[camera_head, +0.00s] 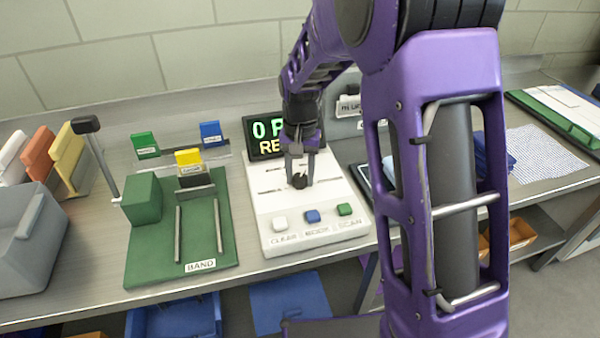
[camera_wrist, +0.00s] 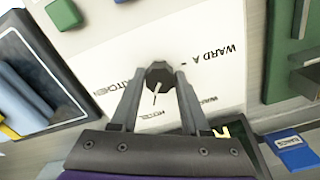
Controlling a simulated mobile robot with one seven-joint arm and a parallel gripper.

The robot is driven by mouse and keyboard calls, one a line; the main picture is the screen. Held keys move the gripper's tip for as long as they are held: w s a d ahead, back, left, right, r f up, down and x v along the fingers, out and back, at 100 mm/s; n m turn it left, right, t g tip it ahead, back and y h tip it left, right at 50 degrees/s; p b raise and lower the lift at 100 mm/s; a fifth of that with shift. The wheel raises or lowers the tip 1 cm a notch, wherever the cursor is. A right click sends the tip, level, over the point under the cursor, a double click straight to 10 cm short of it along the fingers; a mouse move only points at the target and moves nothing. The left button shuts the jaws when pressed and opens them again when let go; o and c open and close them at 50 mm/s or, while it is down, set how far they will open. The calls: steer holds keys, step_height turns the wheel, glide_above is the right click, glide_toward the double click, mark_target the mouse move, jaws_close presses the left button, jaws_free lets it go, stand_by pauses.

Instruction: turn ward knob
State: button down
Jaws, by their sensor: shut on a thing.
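The ward knob (camera_wrist: 159,77) is a small dark faceted dial on the white panel (camera_head: 321,222). It also shows in the head view (camera_head: 299,181) under my gripper. Labels ring it in the wrist view, upside down; WARD A, KITCHEN and HOTEL can be read, and another is partly hidden by a finger. A pale pointer line on the knob points down in the wrist view, toward the HOTEL side. My gripper (camera_wrist: 158,73) points down at the panel, its two grey fingers shut on the knob's sides; it also shows in the head view (camera_head: 298,170).
Clear, book and scan buttons (camera_head: 313,216) sit at the panel's front. A lit display (camera_head: 265,137) stands behind, partly covered by my arm. A green band fixture (camera_head: 155,262) with rods is to the left. A grey bin (camera_head: 30,250) stands at far left.

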mark_target(300, 177)
steer(key=m+p, duration=0.1)
steer(key=m, duration=0.4)
steer(key=shift+r+m, duration=0.1)
steer(key=shift+m, duration=0.2)
steer(key=shift+m+p, duration=0.65)
steer(key=shift+m, duration=1.45)
steer(key=shift+c, duration=1.9)
jaws_free()
step_height(300, 177, up, 17)
steer(key=shift+r, duration=0.15)
steer(key=shift+s, duration=0.1)
